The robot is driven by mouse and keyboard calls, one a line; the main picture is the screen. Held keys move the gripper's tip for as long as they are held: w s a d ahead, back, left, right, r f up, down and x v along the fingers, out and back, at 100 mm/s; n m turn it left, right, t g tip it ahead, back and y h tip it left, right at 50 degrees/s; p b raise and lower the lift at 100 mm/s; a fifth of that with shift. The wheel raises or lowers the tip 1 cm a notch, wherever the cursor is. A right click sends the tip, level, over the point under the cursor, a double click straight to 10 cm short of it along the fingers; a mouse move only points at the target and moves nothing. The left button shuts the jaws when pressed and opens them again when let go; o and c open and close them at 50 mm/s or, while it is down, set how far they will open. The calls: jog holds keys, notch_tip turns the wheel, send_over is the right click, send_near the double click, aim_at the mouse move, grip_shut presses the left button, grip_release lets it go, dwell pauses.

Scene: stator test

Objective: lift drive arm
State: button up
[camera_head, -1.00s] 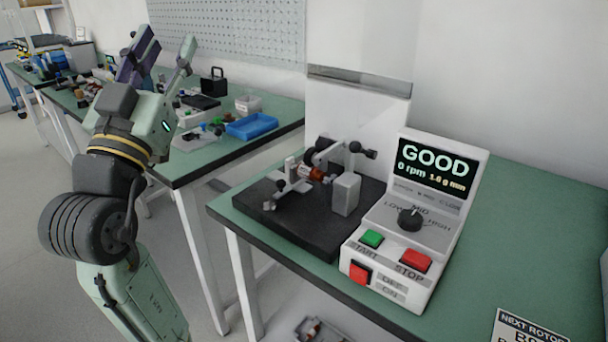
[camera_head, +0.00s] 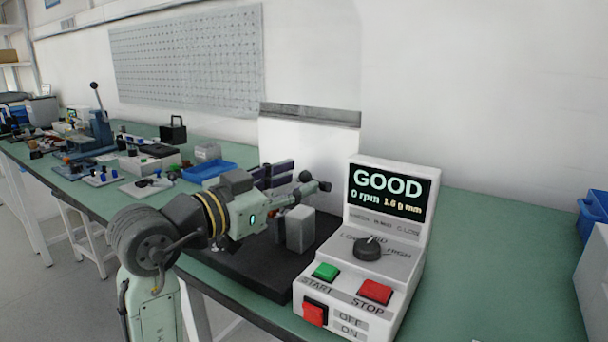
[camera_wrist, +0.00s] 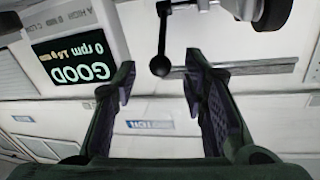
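The balancing machine's grey drive arm (camera_head: 301,192) stands over the dark base (camera_head: 265,267), with a black knob (camera_head: 325,187) at its right end. The wrist view shows my gripper (camera_wrist: 160,78) open, with a wide gap between the fingers. The rotor is mostly hidden behind my gripper.
The control box (camera_head: 350,290) stands close on the right; its screen (camera_head: 389,195) reads GOOD, 0 rpm, 1.6 g mm. A grey block (camera_head: 300,230) stands on the base. A blue tray (camera_head: 209,172) and several tools are on the bench behind left.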

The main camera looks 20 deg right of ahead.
aim_at(301, 179)
jog(key=shift+x, duration=1.6)
grip_shut()
